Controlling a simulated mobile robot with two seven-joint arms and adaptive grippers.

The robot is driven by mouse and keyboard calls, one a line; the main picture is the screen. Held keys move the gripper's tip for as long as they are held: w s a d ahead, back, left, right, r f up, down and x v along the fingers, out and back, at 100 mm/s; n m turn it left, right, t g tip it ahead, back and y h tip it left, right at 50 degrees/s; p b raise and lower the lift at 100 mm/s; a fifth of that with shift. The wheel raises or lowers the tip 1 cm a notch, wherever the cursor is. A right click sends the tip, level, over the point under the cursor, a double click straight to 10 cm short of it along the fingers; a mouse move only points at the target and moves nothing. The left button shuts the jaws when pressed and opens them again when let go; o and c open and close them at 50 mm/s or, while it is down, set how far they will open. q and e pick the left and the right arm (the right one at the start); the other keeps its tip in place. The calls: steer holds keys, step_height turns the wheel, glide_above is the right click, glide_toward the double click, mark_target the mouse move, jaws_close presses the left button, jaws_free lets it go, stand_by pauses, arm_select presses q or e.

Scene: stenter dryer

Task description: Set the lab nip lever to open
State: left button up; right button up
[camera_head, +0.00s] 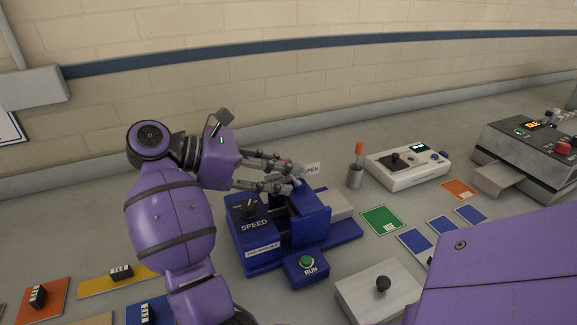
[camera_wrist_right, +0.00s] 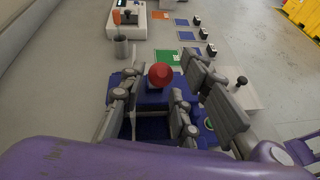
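The lab nip is a blue machine (camera_head: 262,262) with a SPEED knob (camera_head: 249,209), a green RUN button (camera_head: 307,262) and an OPEN sign (camera_head: 311,169) at its back. Its lever ends in a red ball knob (camera_wrist_right: 160,76), seen in the right wrist view; in the head view my fingers mostly hide it. My right gripper (camera_head: 298,177) is over the machine, its fingers spread. In the wrist view the right gripper (camera_wrist_right: 160,95) has fingers on both sides of the red knob, with gaps visible. My left gripper is not in view.
A metal cup (camera_head: 355,177) with an orange-topped stick and a white control box (camera_head: 408,168) stand to the right. A grey box with a black knob (camera_head: 378,294) is in front. Flat coloured cards, including a green one (camera_head: 382,221), lie around. A wall runs behind.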

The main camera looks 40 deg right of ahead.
steer(key=shift+x, duration=0.9)
steer(key=shift+c, duration=0.5)
steer(key=shift+w, duration=0.1)
jaws_close()
steer(key=shift+f, duration=0.1)
